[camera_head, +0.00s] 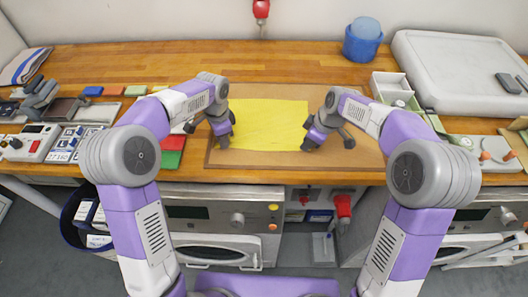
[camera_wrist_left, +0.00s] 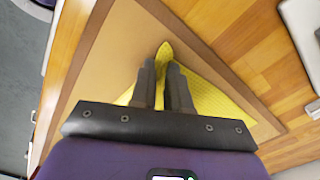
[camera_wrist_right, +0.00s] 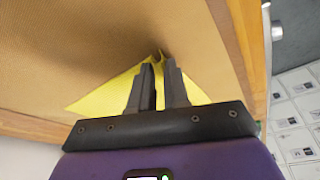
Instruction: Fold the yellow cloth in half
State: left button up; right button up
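The yellow cloth (camera_head: 268,124) lies spread on a brown board (camera_head: 350,155) on the wooden bench. My left gripper (camera_head: 223,144) is at its near left corner. In the left wrist view the fingers (camera_wrist_left: 161,68) are close together, with yellow fabric (camera_wrist_left: 205,95) pinched between them and a tip poking out past them. My right gripper (camera_head: 309,148) is at the near right corner. In the right wrist view its fingers (camera_wrist_right: 159,65) are close together on the fabric (camera_wrist_right: 105,95), which is bunched up between the tips. The far edge of the cloth lies flat.
Small coloured pieces, including a red one (camera_head: 170,159), and a control box (camera_head: 30,143) lie left of the board. A blue tub (camera_head: 362,42), a white tray (camera_head: 392,88) and a large grey case (camera_head: 460,68) stand at the right. Bare bench lies behind the board.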

pick_arm(q)
jog(key=shift+f, duration=0.15)
grip_shut()
pick_arm(e)
jog(key=shift+s+f, duration=0.1)
jog(key=shift+f, duration=0.05)
grip_shut()
